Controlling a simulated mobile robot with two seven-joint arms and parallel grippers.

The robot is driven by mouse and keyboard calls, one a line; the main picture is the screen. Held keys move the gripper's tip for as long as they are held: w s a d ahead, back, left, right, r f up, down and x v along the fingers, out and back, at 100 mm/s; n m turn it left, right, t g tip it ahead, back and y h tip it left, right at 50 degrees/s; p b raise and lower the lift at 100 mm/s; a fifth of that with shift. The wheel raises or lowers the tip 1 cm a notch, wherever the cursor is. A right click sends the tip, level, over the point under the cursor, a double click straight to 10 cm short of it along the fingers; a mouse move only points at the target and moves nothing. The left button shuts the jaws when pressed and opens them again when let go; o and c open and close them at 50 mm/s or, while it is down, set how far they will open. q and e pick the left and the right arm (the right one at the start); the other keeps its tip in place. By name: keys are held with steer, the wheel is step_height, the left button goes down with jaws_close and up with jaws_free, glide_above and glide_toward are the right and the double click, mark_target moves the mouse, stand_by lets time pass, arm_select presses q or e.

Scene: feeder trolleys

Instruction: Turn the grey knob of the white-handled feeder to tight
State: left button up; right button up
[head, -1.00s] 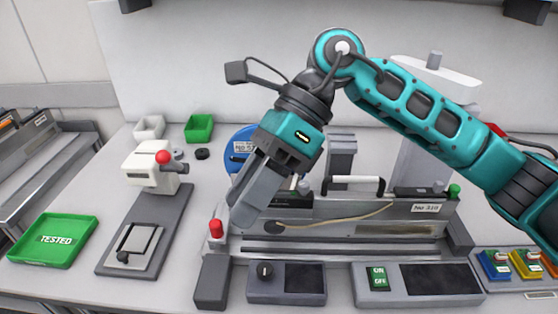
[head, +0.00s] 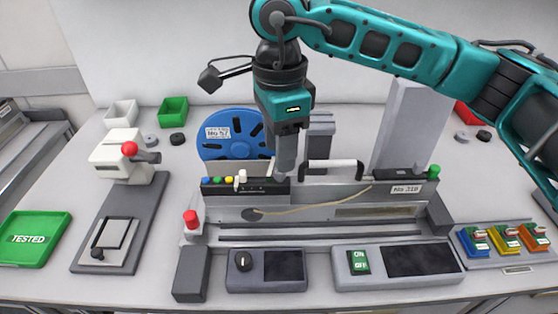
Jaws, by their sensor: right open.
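The white-handled feeder (head: 330,196) lies in the middle of the bench, a long grey body with a white handle (head: 330,163) on top. A row of small coloured buttons and a white peg (head: 241,178) sit on its left top end. A dark grey disc (head: 252,214) shows on its front side; I cannot tell whether it is the grey knob. My right gripper (head: 284,172) points down just left of the handle, over the feeder's top. It is open and seen edge-on, and it hides what lies behind its fingers. My left gripper is not in view.
A blue reel (head: 230,134) stands behind the feeder. A red-capped post (head: 191,219) is at its left end and a green knob (head: 433,171) at its right. Control boxes (head: 266,270) stand in front. A green TESTED tray (head: 33,240) is at left.

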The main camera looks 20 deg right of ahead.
steer(key=shift+f, duration=2.05)
steer(key=shift+c, duration=0.2)
jaws_close()
